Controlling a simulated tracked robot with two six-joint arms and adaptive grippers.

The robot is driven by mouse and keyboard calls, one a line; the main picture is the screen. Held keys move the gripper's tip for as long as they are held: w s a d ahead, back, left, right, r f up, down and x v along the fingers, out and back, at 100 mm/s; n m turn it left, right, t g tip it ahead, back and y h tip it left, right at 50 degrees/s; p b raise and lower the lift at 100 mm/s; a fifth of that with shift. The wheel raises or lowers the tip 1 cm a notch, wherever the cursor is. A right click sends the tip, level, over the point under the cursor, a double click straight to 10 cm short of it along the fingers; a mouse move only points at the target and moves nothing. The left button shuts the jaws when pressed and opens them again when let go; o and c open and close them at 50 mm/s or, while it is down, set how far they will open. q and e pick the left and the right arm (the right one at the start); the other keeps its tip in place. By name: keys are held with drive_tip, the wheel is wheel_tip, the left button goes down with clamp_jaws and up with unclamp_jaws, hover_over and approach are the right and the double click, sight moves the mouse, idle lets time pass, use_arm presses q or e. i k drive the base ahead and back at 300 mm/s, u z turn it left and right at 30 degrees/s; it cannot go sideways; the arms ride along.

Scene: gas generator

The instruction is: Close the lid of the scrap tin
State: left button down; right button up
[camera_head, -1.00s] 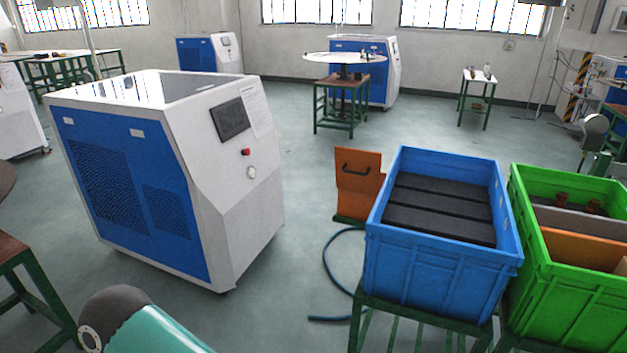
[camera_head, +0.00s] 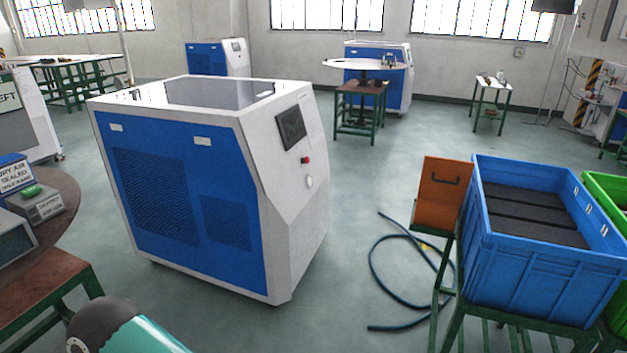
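I cannot pick out the scrap tin or its lid for sure in the head view. A grey box with a blue top and a "DRY AIR SEALED" label (camera_head: 15,175) stands on the round brown table at the left edge. Beside it is a small grey box with a green item on top (camera_head: 38,203). Another grey box (camera_head: 12,250) is cut off by the left edge. A teal and dark arm part of mine shows at the bottom left. Neither gripper is in view.
A large blue and white generator cabinet (camera_head: 185,195) stands in the middle. A blue crate (camera_head: 535,275) on a green stand and an orange panel with a black handle (camera_head: 440,200) are at right. A dark hose (camera_head: 375,280) lies on the floor. Floor between cabinet and crate is otherwise clear.

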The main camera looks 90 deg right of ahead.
sight(444, 185)
drive_tip(key=u, duration=0.7)
drive_tip(key=i, duration=0.2)
drive_tip(key=z, duration=2.7)
drive_tip(key=i, duration=0.2)
drive_tip(key=z, duration=2)
drive_tip(key=k, duration=0.6)
drive_tip(key=z, duration=0.35)
drive_tip(key=i, duration=1.8)
drive_tip(key=u, duration=0.4)
